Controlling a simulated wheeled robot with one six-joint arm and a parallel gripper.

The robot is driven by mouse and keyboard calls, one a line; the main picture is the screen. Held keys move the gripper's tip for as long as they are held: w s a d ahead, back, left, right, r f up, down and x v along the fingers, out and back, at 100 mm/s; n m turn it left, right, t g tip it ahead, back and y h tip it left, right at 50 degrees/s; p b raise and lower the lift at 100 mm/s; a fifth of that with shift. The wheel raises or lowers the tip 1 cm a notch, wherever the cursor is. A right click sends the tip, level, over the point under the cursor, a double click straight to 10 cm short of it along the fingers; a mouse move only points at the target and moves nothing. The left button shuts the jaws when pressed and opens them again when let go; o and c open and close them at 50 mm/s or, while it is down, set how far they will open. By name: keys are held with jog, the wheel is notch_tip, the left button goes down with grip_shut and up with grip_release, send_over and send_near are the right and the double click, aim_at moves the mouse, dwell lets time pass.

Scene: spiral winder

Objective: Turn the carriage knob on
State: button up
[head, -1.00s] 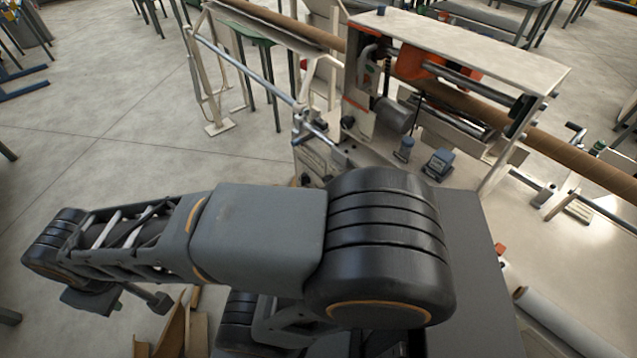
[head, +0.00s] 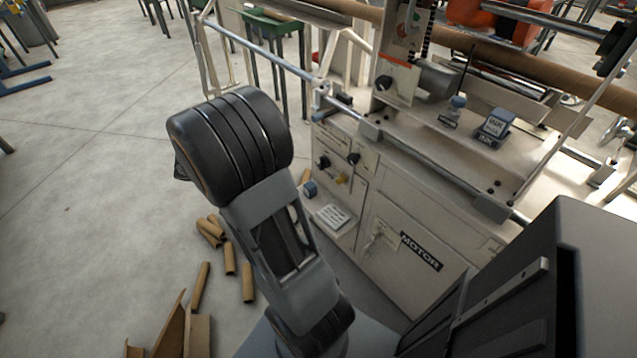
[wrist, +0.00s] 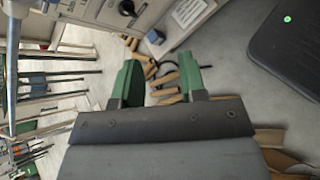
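Another black knob (head: 384,82) sits on the upright carriage panel above. I cannot read which one is labelled carriage. In the wrist view, a black knob (wrist: 127,7) with a pale pointer shows on a lettered panel at the top edge. My gripper (wrist: 158,77) is open and empty, its green fingers apart, some way off the panel. The head view does not show the fingers.
A blue item (head: 310,189) and a printed sheet (head: 332,216) lie on a low ledge under the knobs. Cardboard tubes (head: 229,258) lie on the floor beside the cabinet. A steel rail (head: 440,178) runs along the cabinet front. Open floor (head: 90,220) lies to the left.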

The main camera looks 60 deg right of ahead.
aim_at(320, 164)
jog(key=w+d+f+n+g+h+b, duration=0.1)
jog(key=w+d+f+n+h+b, duration=0.1)
jog(key=d+f+n+h+b, duration=0.45)
jog(key=w+d+f+n+h+b, duration=0.1)
jog(key=w+d+f+b, duration=0.15)
jog(key=d+f, duration=0.8)
jog(key=s+d, duration=0.1)
jog(key=d, duration=0.2)
jog(key=s+d+f+b, duration=0.1)
jog(key=d, duration=0.2)
jog(key=s+d+f+b, duration=0.1)
jog(key=s+d, duration=0.1)
jog(key=d, duration=0.1)
jog(key=shift+s+f, duration=0.1)
jog(key=shift+f, duration=0.1)
jog(key=shift+n+b+x, duration=0.25)
jog(key=shift+b+x, duration=0.1)
jog(key=shift+x, duration=0.5)
jog(key=shift+r, duration=0.1)
grip_shut()
